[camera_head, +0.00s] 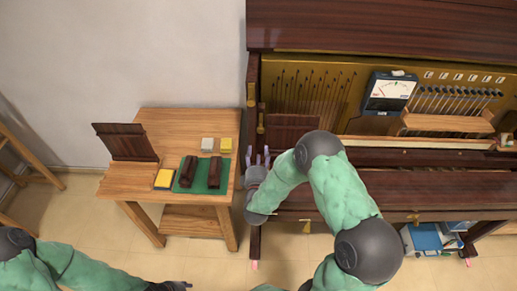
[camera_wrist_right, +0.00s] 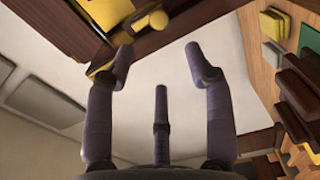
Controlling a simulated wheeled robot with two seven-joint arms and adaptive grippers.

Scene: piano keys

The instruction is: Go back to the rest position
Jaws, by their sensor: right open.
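My right gripper (camera_head: 257,158) is in front of the left end of the open piano (camera_head: 420,190), just right of the small wooden table (camera_head: 178,122). In the right wrist view its fingers (camera_wrist_right: 160,72) are spread open with nothing between them. They are apart from the piano parts at the top and the table at the right. My left gripper (camera_head: 178,286) shows only partly at the bottom edge, at the end of my left arm; its fingers cannot be made out.
The table holds a green mat (camera_head: 187,186) with dark brown blocks, a grey block (camera_head: 207,144), yellow blocks (camera_head: 225,145) and an upright dark panel (camera_head: 125,142). A meter (camera_head: 389,91) stands on the piano. Blue boxes (camera_head: 423,238) lie below it.

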